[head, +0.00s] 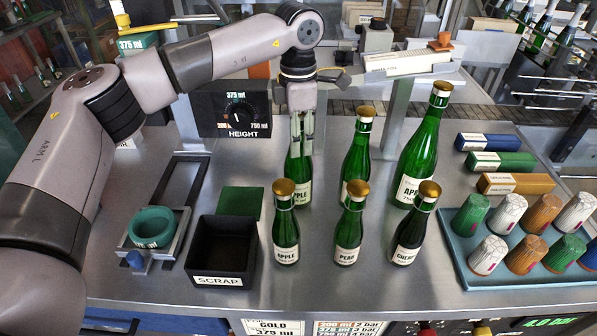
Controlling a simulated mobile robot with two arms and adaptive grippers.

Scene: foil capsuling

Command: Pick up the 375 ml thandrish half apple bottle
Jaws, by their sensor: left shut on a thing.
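A green bottle (298,168) with a white label reading APPLE is at the back left of the bottle group. My left gripper (302,145) comes down from above and is shut on its neck, hiding its top. My right gripper is not in view.
Close around stand a front apple bottle (286,235), a pear bottle (348,232), a cherry bottle (408,235), a back middle bottle (356,155) and a tall apple bottle (424,145). The scrap bin (220,281) is left, the capsule tray (463,262) right.

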